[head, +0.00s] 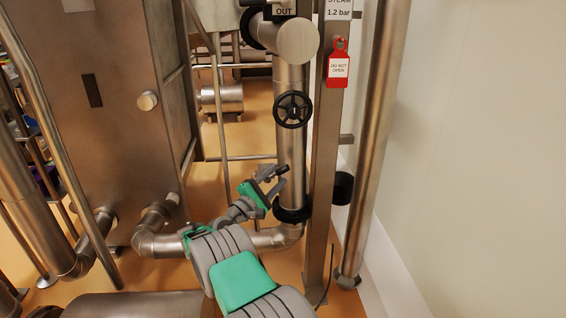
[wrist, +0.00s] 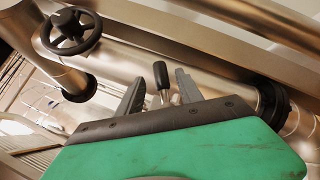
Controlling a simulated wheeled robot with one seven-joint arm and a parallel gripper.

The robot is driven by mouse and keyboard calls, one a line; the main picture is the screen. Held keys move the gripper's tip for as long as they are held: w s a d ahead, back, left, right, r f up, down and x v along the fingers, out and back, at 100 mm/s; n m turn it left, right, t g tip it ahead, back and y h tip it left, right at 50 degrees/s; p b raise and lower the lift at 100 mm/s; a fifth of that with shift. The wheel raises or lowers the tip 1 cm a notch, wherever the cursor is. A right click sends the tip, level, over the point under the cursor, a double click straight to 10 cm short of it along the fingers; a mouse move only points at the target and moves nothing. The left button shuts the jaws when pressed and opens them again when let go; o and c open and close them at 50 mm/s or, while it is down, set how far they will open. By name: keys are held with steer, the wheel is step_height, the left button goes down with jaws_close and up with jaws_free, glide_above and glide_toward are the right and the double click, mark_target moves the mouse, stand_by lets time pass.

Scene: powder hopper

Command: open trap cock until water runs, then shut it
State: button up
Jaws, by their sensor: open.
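The trap cock shows in the wrist view as a small lever with a black grip (wrist: 160,73) on a short metal stem. It stands between the two fingers of my gripper (wrist: 160,84), with gaps to each side. I cannot tell whether either finger touches it. In the head view my open gripper (head: 280,177) is beside the lower part of the vertical steel pipe (head: 291,152), and the cock cannot be made out there. No running water is visible in either view.
A black handwheel (head: 293,109) sits higher on the pipe; it also shows in the wrist view (wrist: 72,31). A red "DO NOT OPEN" tag (head: 338,68) hangs on the post to the right. A steel cabinet (head: 100,120) stands left. Orange floor (head: 245,140) shows behind.

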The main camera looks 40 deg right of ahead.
mark_target(280, 173)
steer(key=shift+w+d+r+p, duration=0.1)
steer(key=shift+d+r+p, duration=0.3)
steer(key=shift+d+p, duration=0.5)
steer(key=shift+f+x, duration=0.25)
steer(key=shift+x, duration=0.95)
steer(key=shift+c, duration=0.2)
jaws_close()
